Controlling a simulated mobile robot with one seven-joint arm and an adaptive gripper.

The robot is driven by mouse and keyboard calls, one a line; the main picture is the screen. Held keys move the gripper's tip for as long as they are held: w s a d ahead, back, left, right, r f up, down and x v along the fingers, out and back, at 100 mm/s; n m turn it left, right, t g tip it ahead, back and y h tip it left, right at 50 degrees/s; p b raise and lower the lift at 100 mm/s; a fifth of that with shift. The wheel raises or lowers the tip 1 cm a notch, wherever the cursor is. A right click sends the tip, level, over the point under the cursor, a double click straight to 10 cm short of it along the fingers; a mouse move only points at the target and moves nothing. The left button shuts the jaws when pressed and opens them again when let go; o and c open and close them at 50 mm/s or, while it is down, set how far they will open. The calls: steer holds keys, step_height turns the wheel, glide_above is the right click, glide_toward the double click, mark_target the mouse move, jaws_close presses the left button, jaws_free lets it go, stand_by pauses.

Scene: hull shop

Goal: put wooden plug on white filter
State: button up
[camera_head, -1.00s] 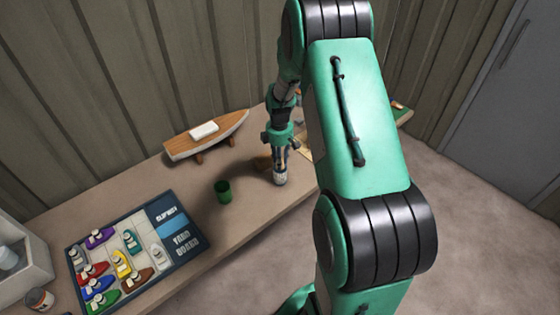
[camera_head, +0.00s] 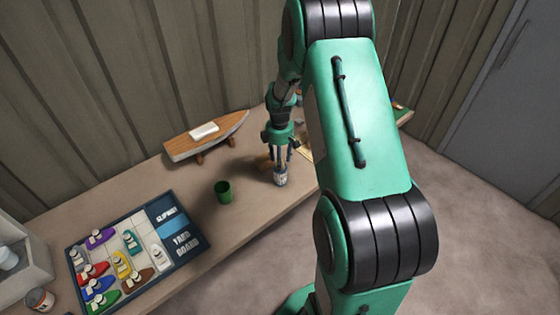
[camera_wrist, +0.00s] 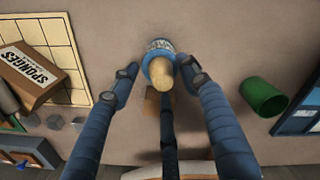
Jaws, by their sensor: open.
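The wooden plug (camera_wrist: 163,75), a pale tan rounded piece, sits at the top opening of the white filter (camera_wrist: 158,48), a short whitish cylinder with a blue rim and a printed label. In the head view the filter (camera_head: 281,180) stands on the bench below my gripper (camera_head: 280,161). My gripper (camera_wrist: 160,72) is open, with its fingertips on both sides of the plug and the filter's top, apparently clear of them. How deep the plug sits in the filter cannot be seen.
A green cup (camera_head: 224,191) stands left of the filter. A small wooden block (camera_wrist: 152,102) is close to my gripper. A model boat hull (camera_head: 206,136), a yard board with toy boats (camera_head: 136,252) and a sponges box (camera_wrist: 30,77) are also on the bench.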

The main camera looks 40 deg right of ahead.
step_height(320, 180, up, 12)
steer(key=p, duration=0.1)
steer(key=shift+f+p, duration=0.25)
steer(key=shift+p, duration=0.05)
stand_by(0.4)
steer(key=shift+a, duration=0.1)
steer(key=s+a+r+m+t, duration=0.15)
steer(key=s+a+r, duration=0.25)
steer(key=a+r, duration=0.55)
steer(key=s+a+r+m+t, duration=0.1)
steer(key=s+a+r+m, duration=0.2)
steer(key=a+r, duration=0.6)
steer(key=s+a+r+m+t, duration=0.1)
steer(key=s+a+r+m, duration=0.1)
steer(key=s+a+r, duration=0.2)
steer(key=s+a+r+m+t, duration=0.2)
steer(key=s+a+r, duration=0.2)
steer(key=s+a, duration=0.5)
steer(key=s, duration=0.6)
steer(key=shift+s+a, duration=0.35)
